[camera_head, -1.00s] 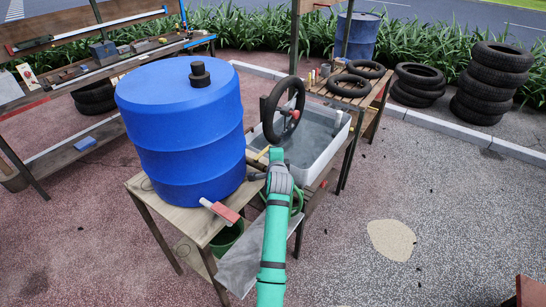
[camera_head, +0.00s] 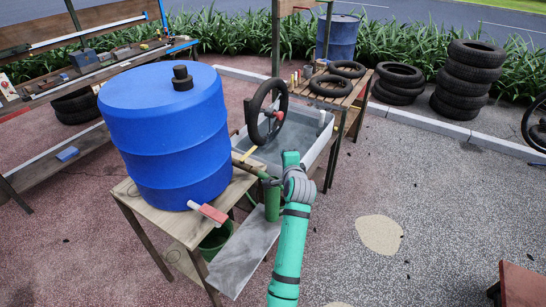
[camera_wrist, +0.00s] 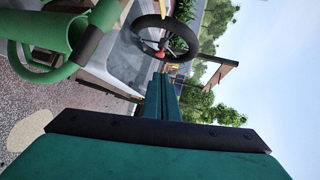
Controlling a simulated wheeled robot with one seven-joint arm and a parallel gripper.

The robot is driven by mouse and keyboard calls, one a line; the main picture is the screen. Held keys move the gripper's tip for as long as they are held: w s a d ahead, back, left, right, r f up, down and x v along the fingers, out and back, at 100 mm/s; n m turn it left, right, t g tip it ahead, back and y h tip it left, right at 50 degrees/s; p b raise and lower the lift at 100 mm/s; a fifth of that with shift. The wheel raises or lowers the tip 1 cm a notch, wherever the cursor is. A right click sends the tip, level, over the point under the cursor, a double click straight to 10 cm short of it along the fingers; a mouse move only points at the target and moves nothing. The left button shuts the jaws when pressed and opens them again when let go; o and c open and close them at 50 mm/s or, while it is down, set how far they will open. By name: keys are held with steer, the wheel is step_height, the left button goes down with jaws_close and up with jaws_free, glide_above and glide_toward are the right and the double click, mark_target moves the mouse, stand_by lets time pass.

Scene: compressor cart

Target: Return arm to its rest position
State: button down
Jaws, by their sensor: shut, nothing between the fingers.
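My gripper (camera_wrist: 160,80) is shut with nothing between its fingers. In the wrist view its teal fingers lie close together and point toward the wheel and the white basin. In the head view my teal arm reaches up from the bottom, and the gripper end (camera_head: 291,158) is in front of the basin's near right side. The fingertips are hard to make out there. No object is held.
A blue barrel (camera_head: 168,135) stands on a wooden table left of my arm. A green cylinder (camera_head: 272,203) with a handle is just left of my wrist. A wheel (camera_head: 268,112) stands at the white basin (camera_head: 318,140). Open pavement (camera_head: 450,220) lies to the right.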

steer(key=s+d+r, duration=0.2)
steer(key=s+d, duration=0.2)
steer(key=d, duration=0.2)
steer(key=s+a+f+n+h, duration=0.15)
steer(key=s+f+n, duration=0.25)
steer(key=s+f, duration=0.85)
steer(key=s+a+f+n+h, duration=0.1)
steer(key=s+a+f+n, duration=0.2)
steer(key=s+f, duration=0.95)
steer(key=s+a+r+n, duration=0.1)
steer(key=s+a+n, duration=0.1)
steer(key=s, duration=0.8)
steer(key=s+a+r+n, duration=0.1)
steer(key=s+a+n, duration=0.2)
steer(key=s, duration=0.7)
steer(key=s+a+r+n, duration=0.2)
steer(key=s+r, duration=0.3)
steer(key=s, duration=0.3)
steer(key=s+a+r+n+y, duration=0.1)
steer(key=s+a+r+n, duration=0.1)
steer(key=s, duration=0.6)
step_height(320, 180, up, 3)
steer(key=shift+s+a+f+n+t, duration=0.15)
steer(key=shift+s+a+n+t, duration=0.15)
steer(key=shift+n+t, duration=0.15)
